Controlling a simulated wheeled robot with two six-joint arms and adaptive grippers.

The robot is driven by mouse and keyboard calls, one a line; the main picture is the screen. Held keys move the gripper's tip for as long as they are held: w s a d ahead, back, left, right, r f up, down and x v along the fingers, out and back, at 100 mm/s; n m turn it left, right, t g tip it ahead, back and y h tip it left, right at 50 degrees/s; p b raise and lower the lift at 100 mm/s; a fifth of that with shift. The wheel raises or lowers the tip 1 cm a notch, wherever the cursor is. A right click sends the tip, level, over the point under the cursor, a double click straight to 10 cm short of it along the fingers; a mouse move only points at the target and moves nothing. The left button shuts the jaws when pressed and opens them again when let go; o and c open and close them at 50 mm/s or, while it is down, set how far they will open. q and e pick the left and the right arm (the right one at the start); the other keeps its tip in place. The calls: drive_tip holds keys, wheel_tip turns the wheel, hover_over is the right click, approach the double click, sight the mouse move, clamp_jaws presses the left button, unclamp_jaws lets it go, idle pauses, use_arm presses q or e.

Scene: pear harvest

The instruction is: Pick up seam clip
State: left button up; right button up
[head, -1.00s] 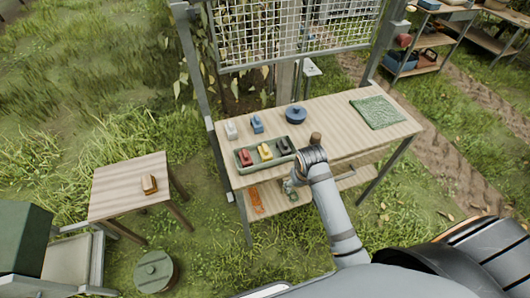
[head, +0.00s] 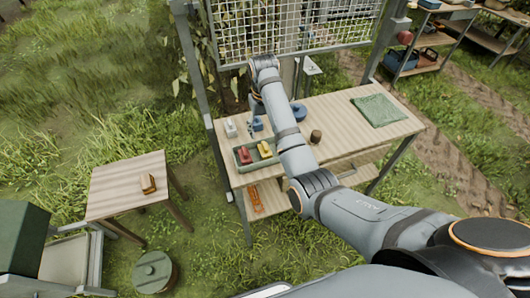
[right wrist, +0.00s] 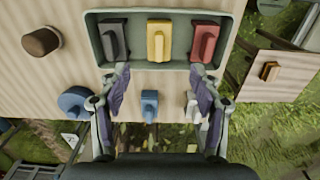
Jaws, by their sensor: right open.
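Several clip-like blocks are on the workbench. I cannot tell which is the seam clip. A black one (right wrist: 114,38), a yellow one (right wrist: 160,40) (head: 264,149) and a red one (right wrist: 205,42) (head: 244,157) lie in a green tray (right wrist: 150,67). A blue one (right wrist: 149,106) (head: 256,125) and a white one (right wrist: 193,106) (head: 230,127) stand on the wood beside it. My right gripper (right wrist: 160,76) is open and empty above the bench, with the blue block showing between its fingers. In the head view my arm hides the black block. My left gripper is not in view.
A blue lidded pot (head: 299,112), a brown cylinder (head: 316,136) and a green mat (head: 378,111) are also on the bench (head: 345,140). A wire mesh panel (head: 290,28) rises behind it. A small table (head: 118,180) at left holds an orange-brown block (head: 148,184).

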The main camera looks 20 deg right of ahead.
sight(265, 145)
wheel_tip(265, 145, down, 4)
drive_tip(key=b, duration=0.2)
drive_tip(key=shift+w+b, duration=0.1)
drive_tip(key=shift+b, duration=0.2)
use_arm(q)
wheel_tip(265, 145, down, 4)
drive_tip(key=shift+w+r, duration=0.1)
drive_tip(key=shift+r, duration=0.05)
use_arm(e)
drive_tip(key=f, duration=0.5)
drive_tip(key=shift+s+d, duration=0.1)
drive_tip(key=shift+s, duration=0.2)
drive_tip(key=c, duration=1.1)
use_arm(q)
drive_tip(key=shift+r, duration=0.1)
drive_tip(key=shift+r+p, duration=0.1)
drive_tip(key=shift+p, duration=0.2)
use_arm(e)
drive_tip(key=shift+r, duration=0.15)
